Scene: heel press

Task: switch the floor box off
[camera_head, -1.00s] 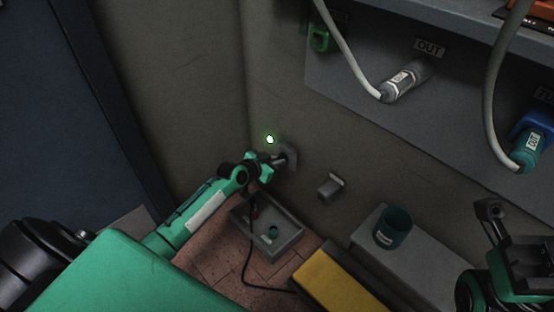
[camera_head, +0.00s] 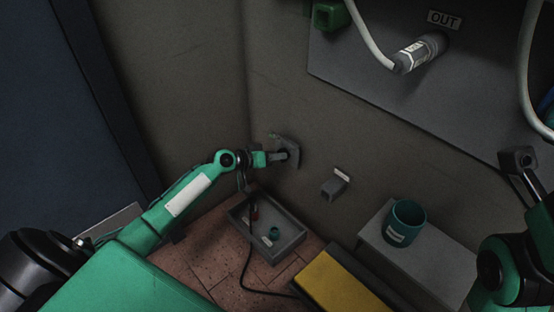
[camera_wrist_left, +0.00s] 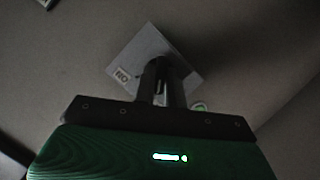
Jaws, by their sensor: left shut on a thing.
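A grey plate (camera_head: 290,152) is mounted on the wall near the corner. It also shows in the left wrist view (camera_wrist_left: 150,45), with a small label that appears to read ON. My left gripper (camera_head: 285,155) reaches it, and in the left wrist view its two dark fingers (camera_wrist_left: 161,80) are shut on a small switch part at the plate, mostly hidden between them. A small green lamp (camera_wrist_left: 199,106) shows beside the fingers, partly covered. On the floor is a grey open box (camera_head: 290,247) with a teal round piece (camera_head: 272,235) and a red-and-black piece (camera_head: 254,210) inside.
A yellow-topped block (camera_head: 335,287) and a grey bench with a teal cup (camera_head: 406,224) stand right of the box. A small grey bracket (camera_head: 335,184) is on the wall. Cables hang at upper right. My right gripper (camera_head: 518,160) is at the right edge, its jaws unclear.

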